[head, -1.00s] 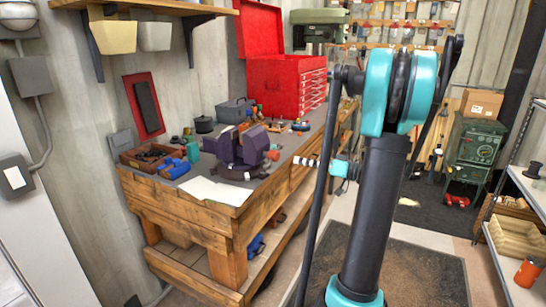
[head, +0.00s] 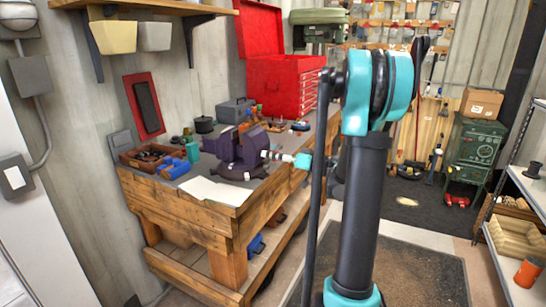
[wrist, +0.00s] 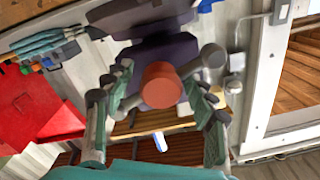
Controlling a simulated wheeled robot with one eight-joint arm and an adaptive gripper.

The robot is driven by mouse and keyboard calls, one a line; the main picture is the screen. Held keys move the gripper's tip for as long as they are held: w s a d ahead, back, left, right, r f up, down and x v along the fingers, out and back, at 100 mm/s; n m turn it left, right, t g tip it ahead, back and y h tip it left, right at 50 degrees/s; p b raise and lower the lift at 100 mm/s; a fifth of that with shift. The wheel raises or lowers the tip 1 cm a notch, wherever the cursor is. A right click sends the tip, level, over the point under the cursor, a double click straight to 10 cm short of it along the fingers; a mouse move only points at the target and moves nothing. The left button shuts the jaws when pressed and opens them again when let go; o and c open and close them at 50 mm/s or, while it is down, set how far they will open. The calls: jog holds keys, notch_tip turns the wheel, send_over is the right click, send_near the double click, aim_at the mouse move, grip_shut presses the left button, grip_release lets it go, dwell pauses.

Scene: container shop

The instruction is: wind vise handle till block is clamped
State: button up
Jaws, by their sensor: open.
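The purple vise (head: 226,148) stands on the wooden workbench near its front edge. In the wrist view, the vise (wrist: 165,50) is straight ahead, with a round orange-red hub (wrist: 162,86) facing me. A grey handle bar crosses the hub at a slant, its knob (wrist: 212,55) at the upper right; its lower left part is hard to tell from my finger. My gripper (head: 272,156) is at the vise's right side. In the wrist view, my gripper (wrist: 160,100) is open, with fingers on either side of the hub. I cannot make out a block between the jaws.
The workbench (head: 205,237) also carries white paper (head: 215,190), a wooden tray (head: 150,157), blue items and a red toolbox (head: 285,85). A shelf rack (head: 520,185) stands at the right. Open floor lies right of the bench.

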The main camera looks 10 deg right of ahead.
jog(key=shift+c, duration=0.2)
jog(key=c, duration=1.1)
jog(key=shift+m, duration=0.4)
jog(key=m, duration=0.4)
jog(key=shift+m, duration=0.3)
jog(key=m, duration=0.4)
jog(key=shift+m, duration=0.3)
jog(key=m, duration=0.5)
jog(key=shift+d+f+m+t, duration=0.1)
jog(key=shift+m+t, duration=0.2)
jog(key=shift+m, duration=2.2)
jog(key=shift+f, duration=0.1)
